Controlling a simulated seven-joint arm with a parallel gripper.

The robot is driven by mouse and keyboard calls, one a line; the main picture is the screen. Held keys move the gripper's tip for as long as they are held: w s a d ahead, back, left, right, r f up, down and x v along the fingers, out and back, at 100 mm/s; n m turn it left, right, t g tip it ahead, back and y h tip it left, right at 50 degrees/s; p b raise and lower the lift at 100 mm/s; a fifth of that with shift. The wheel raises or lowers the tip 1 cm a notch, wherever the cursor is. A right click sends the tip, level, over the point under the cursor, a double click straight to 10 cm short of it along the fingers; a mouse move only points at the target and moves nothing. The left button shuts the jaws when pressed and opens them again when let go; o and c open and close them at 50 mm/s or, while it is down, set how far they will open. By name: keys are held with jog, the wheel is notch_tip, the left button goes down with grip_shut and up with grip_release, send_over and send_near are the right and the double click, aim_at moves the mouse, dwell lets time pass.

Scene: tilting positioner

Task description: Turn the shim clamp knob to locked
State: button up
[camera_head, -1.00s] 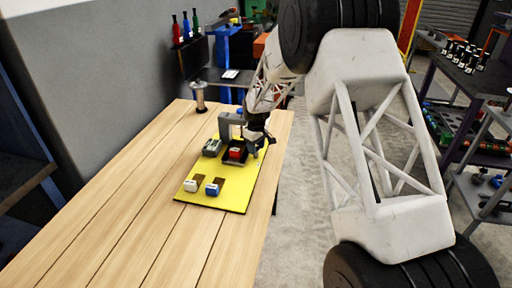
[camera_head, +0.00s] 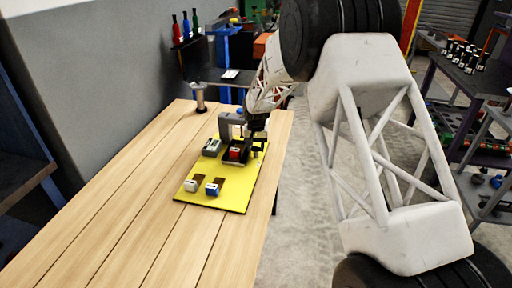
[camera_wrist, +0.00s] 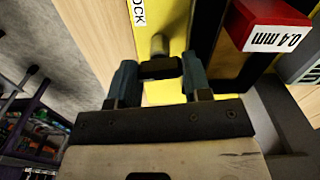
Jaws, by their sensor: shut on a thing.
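The shim clamp knob (camera_wrist: 160,68) is a dark bar in front of a round metal post in the wrist view. My gripper (camera_wrist: 160,76) has one finger on each side of it and is shut on it. A white label reading "OCK" (camera_wrist: 138,12), its start cut off, lies just beyond the knob. A red shim block (camera_wrist: 268,24) marked "0.4 mm" is to the right of the fingers. In the head view my gripper (camera_head: 257,143) is at the right side of the clamp fixture, beside the red block (camera_head: 236,153); the knob is too small to make out there.
A yellow board (camera_head: 228,204) on the wooden table (camera_head: 130,200) carries the fixture. A white block (camera_head: 191,186) and a blue block (camera_head: 213,188) lie near its front edge. A grey labelled block (camera_head: 212,146) is left of the red one. The table's front left is clear.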

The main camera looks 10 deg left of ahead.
aim_at(256, 147)
jog(key=shift+r+m, duration=0.1)
jog(key=shift+m, duration=0.8)
jog(key=o, duration=0.9)
jog(key=shift+r, duration=3.85)
